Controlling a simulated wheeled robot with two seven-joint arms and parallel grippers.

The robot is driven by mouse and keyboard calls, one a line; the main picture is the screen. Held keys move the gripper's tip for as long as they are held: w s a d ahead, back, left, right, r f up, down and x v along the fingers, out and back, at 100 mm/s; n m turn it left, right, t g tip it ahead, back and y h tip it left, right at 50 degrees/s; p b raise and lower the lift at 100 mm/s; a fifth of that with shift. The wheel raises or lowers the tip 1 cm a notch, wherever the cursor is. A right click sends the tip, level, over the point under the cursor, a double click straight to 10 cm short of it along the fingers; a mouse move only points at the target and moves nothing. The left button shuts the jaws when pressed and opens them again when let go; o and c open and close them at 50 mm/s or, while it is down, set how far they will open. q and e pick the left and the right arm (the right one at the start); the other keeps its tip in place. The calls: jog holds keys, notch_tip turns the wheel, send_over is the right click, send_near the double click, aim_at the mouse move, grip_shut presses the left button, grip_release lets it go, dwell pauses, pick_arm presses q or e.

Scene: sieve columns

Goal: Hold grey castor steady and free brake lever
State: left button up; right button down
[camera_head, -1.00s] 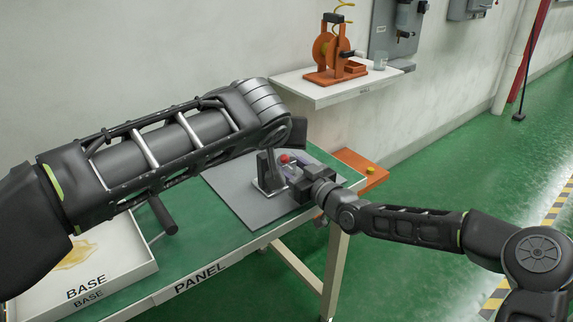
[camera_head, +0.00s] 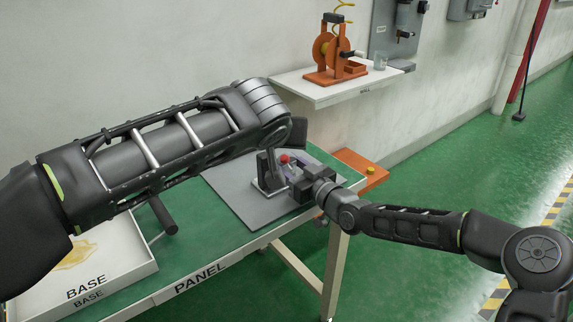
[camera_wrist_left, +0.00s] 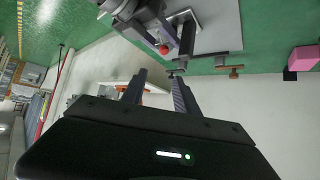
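A dark upright fixture (camera_head: 268,170) with a grey base and a red knob (camera_head: 284,158) stands on a grey plate (camera_head: 240,200) on the green bench. Castor and brake lever cannot be clearly told apart. The red knob also shows in the left wrist view (camera_wrist_left: 164,49), beside a dark bar (camera_wrist_left: 187,40). My left gripper (camera_wrist_left: 158,78) is open and empty, apart from the fixture; in the head view my forearm hides most of it. My right gripper (camera_head: 301,187) is at the fixture's right side, just below the red knob. Its fingertips are too small and covered to judge.
A white tray marked BASE (camera_head: 125,262) lies at the bench's left. An orange box with a yellow button (camera_head: 362,170) is beyond the right edge. A wall shelf (camera_head: 335,92) carries an orange reel stand (camera_head: 335,55) and a clear cup (camera_head: 380,62). Floor right is open.

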pick_arm(q)
jog(key=shift+w+a, duration=0.1)
jog(key=shift+a, duration=0.15)
jog(key=shift+c, duration=1.4)
jog(key=shift+n+y, duration=0.3)
jog(key=shift+n, duration=0.3)
jog(key=a, duration=0.2)
jog(key=w+a, duration=0.1)
jog(key=a, duration=0.1)
jog(key=shift+a, duration=0.1)
jog(key=c, duration=0.3)
jog(key=a, duration=0.1)
jog(key=s+a+f+m+g, duration=0.1)
jog(key=a+m+h, duration=0.1)
jog(key=shift+s+f+g, duration=0.25)
jog(key=shift+s+g, duration=0.05)
jog(key=shift+s, duration=0.1)
grip_shut()
jog(key=s+d+m+h, duration=0.1)
jog(key=m, duration=0.3)
jog(key=s+d+m+g+h, duration=0.1)
jog(key=m, duration=0.4)
jog(key=s+d+m+h, duration=0.1)
jog(key=s+d+m, duration=0.1)
jog(key=m, duration=0.2)
jog(key=shift+f+m+g, duration=0.2)
jog(key=shift+m+g, duration=0.2)
